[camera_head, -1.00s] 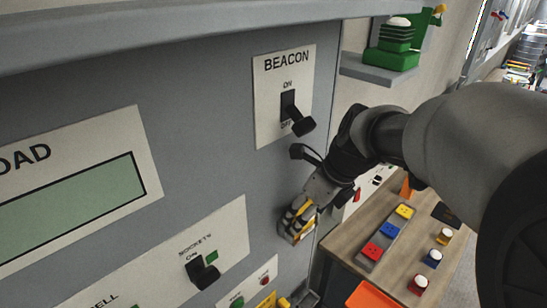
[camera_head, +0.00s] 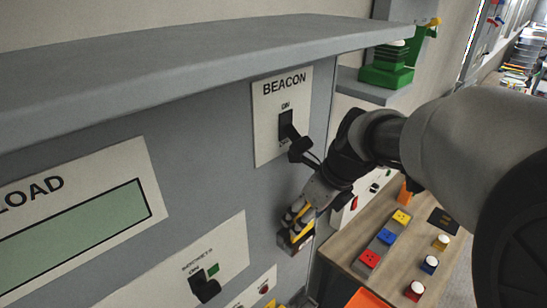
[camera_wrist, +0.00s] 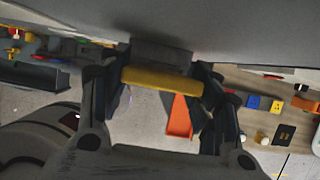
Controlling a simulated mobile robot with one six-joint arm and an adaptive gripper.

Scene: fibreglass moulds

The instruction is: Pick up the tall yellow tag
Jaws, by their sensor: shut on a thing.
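The yellow tag (camera_wrist: 162,82) shows in the wrist view as a yellow bar spanning the gap between my fingers. My gripper (camera_wrist: 155,88) is shut on it, with a dark finger at each end. A grey block (camera_wrist: 162,52) sits right behind the tag, against the grey panel; I cannot tell if the tag touches it. In the head view my gripper (camera_head: 298,228) is low at the panel's right edge, below the BEACON switch. Only a little yellow of the tag (camera_head: 302,236) shows there, and its full height is hidden.
The BEACON switch (camera_head: 288,128) is close to my wrist. A grey ledge (camera_head: 200,50) overhangs the panel. A wooden table (camera_head: 350,240) at right holds red, blue and yellow blocks and several knobs. An orange piece (camera_wrist: 179,115) shows below my gripper.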

